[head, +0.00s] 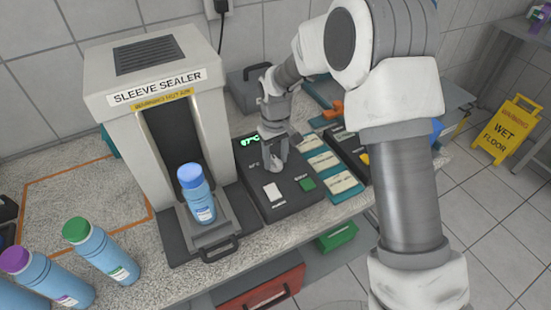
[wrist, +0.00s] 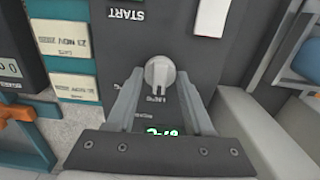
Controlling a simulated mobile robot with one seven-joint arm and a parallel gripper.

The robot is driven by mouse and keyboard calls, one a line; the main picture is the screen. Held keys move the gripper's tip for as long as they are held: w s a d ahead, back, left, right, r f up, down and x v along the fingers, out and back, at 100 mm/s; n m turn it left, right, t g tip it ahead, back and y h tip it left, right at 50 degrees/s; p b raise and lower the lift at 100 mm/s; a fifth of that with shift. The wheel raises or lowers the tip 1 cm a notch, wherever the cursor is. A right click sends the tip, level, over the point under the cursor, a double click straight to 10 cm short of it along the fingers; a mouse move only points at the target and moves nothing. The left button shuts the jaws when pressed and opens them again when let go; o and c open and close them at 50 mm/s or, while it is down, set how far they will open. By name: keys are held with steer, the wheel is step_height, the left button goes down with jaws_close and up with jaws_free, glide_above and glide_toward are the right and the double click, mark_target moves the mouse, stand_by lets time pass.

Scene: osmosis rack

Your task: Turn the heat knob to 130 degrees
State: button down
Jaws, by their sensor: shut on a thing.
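The heat knob (wrist: 159,74) is a light grey round dial with a raised grip on the dark control panel (wrist: 120,42). My gripper (wrist: 160,80) is shut on the knob, with one finger on each side of it in the wrist view. In the head view my gripper (head: 278,163) points down at the panel and largely hides the knob. A green lit temperature display (head: 250,141) sits at the panel's back left. It also shows upside down between my fingers in the wrist view (wrist: 162,131). Its digits are too small to read surely.
The sleeve sealer (head: 215,95) stands left of the panel, with a blue-capped bottle (head: 200,200) on its tray. A white switch (head: 272,192) and green start button (head: 306,184) lie close in front of my gripper. Labelled date blocks (head: 330,170) are on the right.

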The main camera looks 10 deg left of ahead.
mark_target(276, 159)
stand_by(0.3)
steer(key=shift+c, duration=1.4)
jaws_free()
step_height(276, 159, up, 18)
steer(key=shift+f+p, duration=0.25)
steer(key=shift+p, duration=0.05)
